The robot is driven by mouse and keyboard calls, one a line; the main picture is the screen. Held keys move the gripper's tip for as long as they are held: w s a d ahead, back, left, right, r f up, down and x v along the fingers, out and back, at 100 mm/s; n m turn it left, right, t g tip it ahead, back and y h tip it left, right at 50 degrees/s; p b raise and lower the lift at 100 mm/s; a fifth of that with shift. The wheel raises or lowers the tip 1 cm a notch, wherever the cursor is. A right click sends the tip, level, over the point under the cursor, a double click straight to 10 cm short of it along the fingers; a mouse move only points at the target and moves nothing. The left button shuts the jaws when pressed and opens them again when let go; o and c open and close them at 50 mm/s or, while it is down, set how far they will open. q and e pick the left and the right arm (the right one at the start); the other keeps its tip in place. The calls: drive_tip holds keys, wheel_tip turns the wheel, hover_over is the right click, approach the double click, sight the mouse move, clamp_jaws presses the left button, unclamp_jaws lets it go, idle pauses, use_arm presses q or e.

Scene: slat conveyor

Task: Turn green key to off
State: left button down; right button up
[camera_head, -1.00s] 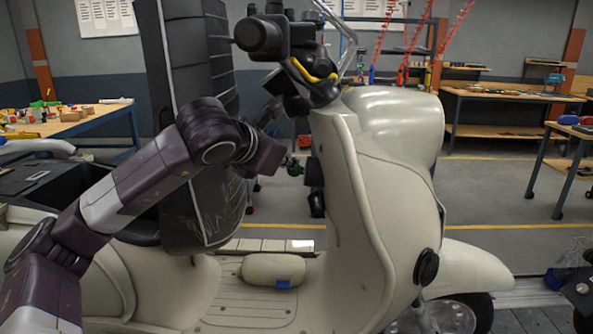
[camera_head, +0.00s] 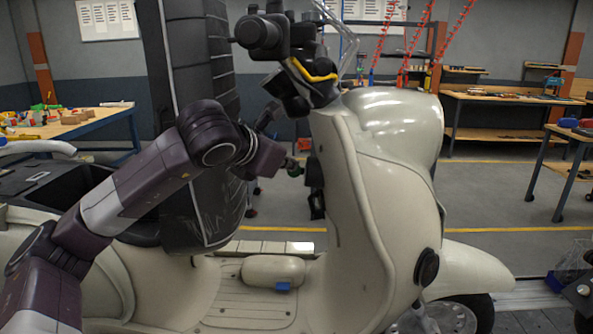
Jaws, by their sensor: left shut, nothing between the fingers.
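The cream scooter (camera_head: 385,200) stands side-on across the middle of the view. A small dark green piece, which looks like the green key (camera_head: 294,168), shows at the rear face of its front shield. Its turn position is too small to tell. My left gripper (camera_head: 283,163) is shut, with nothing held, close beside the key at its left. I cannot tell whether they touch. The fingertips are small and partly hidden by my wrist. My right gripper is not clearly in view.
A tall dark ribbed seat-like part (camera_head: 190,90) stands behind my left arm. The scooter's footwell (camera_head: 240,305) lies below. Workbenches (camera_head: 500,97) stand at the back.

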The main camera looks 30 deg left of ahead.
use_arm(q)
drive_tip(key=shift+f, duration=0.7)
drive_tip(key=shift+s+r, duration=0.1)
drive_tip(key=shift+s, duration=0.05)
drive_tip(key=a+r+v, duration=0.1)
drive_tip(key=v, duration=0.7)
drive_tip(key=shift+d+r+p, duration=0.25)
drive_tip(key=shift+d+p, duration=0.05)
drive_tip(key=shift+d, duration=0.15)
idle(0.4)
